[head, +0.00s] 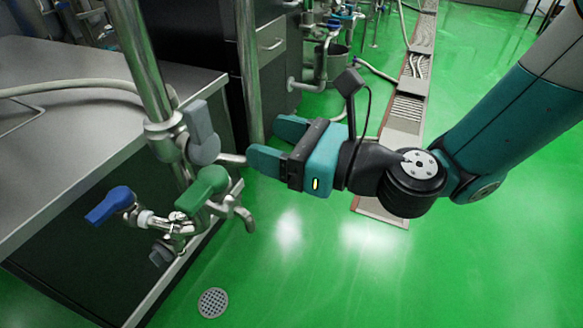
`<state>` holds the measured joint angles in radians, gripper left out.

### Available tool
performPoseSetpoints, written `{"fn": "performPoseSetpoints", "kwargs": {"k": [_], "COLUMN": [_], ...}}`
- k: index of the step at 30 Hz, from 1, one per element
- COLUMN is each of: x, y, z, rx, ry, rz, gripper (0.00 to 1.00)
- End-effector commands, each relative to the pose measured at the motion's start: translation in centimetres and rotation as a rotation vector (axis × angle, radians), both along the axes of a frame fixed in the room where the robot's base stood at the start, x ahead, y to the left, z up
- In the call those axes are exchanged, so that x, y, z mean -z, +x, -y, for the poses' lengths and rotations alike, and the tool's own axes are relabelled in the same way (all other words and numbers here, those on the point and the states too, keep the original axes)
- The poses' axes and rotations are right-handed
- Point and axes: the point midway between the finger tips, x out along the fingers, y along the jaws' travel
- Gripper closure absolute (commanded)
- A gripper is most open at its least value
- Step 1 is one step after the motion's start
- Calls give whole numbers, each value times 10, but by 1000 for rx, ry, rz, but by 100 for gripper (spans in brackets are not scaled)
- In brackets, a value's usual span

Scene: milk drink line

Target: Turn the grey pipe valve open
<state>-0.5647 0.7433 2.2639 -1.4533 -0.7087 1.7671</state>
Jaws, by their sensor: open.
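The grey pipe valve (201,133) has a flat grey handle standing roughly upright on a round body, on the vertical steel pipe at left of centre in the head view. My gripper (277,144) is teal, open and empty. Its two fingers point left toward the valve. The fingertips are a short way to the right of the grey handle and appear apart from it; the exact depth gap is hard to tell.
A green-handled valve (203,190) and a blue-handled valve (110,205) sit just below on the same pipework. Another vertical steel pipe (248,75) rises close to my fingertips. A steel counter (60,70) is at left. Green floor (300,270) is open below and right.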

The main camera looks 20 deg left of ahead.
Motion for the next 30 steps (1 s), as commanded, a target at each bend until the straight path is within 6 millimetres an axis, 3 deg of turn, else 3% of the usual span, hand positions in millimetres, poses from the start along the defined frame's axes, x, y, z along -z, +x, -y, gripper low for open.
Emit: {"fn": "performPoseSetpoints", "kwargs": {"k": [7,23,26,30], "x": [1,-2,-9,-19], "y": [-2,-4,-11,-35], "z": [20,22,27,48], "rx": [2,-4,-46,-213], "ry": [1,-4,-47,-217], "rz": [1,15,146,611], "gripper": [34,34,34,34]}}
